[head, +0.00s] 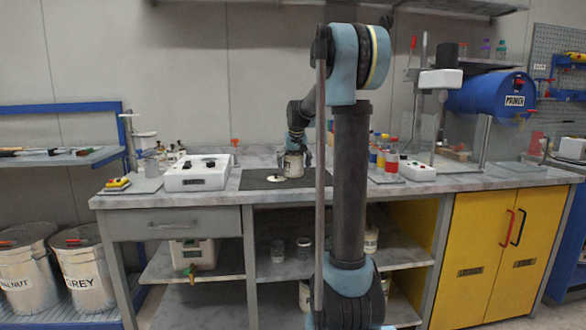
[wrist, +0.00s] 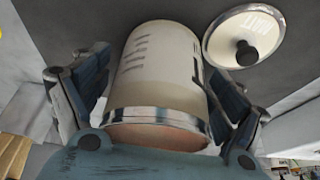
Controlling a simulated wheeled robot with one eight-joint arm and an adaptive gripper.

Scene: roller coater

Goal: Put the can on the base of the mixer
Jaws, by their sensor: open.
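The can (head: 293,166) is pale with a metal rim and stands on the dark mat on the bench. In the wrist view the can (wrist: 158,75) fills the middle, with one finger of my gripper (wrist: 157,85) on each side. My gripper (head: 296,152) is open around the can; I cannot tell whether the fingers touch it. A stand with a white head (head: 440,79) and a pole at the right of the bench looks like the mixer. Its base is hard to make out behind nearby items.
A round lid with a black knob (wrist: 245,36) lies beside the can. A white box with dark knobs (head: 197,174) stands left of the mat (head: 258,183). Colored bottles (head: 382,158) and a white control box (head: 417,171) stand to the right. A blue drum (head: 490,97) is at far right.

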